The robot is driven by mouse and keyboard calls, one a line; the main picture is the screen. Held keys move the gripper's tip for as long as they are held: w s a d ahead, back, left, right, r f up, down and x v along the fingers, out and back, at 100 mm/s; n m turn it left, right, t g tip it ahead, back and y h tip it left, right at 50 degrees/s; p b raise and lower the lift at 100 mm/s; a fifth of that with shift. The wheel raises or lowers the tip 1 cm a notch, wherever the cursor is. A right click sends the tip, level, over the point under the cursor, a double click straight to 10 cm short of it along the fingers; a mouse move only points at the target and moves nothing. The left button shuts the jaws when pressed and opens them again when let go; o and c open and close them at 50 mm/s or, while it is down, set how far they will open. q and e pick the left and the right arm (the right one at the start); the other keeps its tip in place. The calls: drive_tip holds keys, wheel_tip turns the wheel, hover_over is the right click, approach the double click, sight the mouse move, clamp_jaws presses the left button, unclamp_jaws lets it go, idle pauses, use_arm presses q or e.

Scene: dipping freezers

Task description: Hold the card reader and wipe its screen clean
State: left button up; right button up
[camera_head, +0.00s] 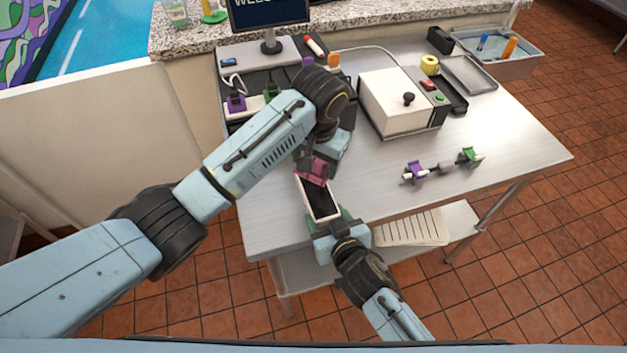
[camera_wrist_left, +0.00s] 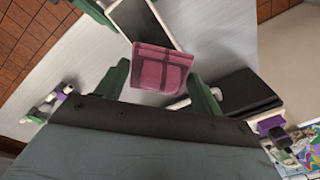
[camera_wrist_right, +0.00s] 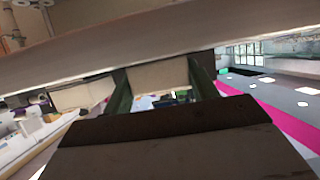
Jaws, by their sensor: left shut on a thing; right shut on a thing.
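The card reader (camera_head: 321,203) has a pale frame and a dark screen. It is tilted over the table's front edge, and it also shows in the left wrist view (camera_wrist_left: 148,22). My right gripper (camera_head: 330,222) is shut on its near end. My left gripper (camera_head: 314,163) is shut on a folded pink cloth (camera_head: 318,170) at the reader's far end. In the left wrist view the cloth (camera_wrist_left: 160,68) overlaps one end of the screen; I cannot tell whether it touches. In the right wrist view a pale surface (camera_wrist_right: 160,78) shows between the fingers.
The metal table (camera_head: 500,140) carries a white box (camera_head: 394,102) with a black knob, a metal tray (camera_head: 469,75) and purple and green clamp-like items (camera_head: 415,172). A monitor (camera_head: 270,15) stands behind. A slatted white board (camera_head: 412,228) lies on the lower shelf. The table's right front is mostly clear.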

use_arm(q)
drive_tip(key=shift+a, duration=0.1)
drive_tip(key=a, duration=1.3)
drive_tip(key=shift+d, duration=0.1)
use_arm(e)
drive_tip(key=o, duration=1.2)
drive_tip(key=v, duration=1.2)
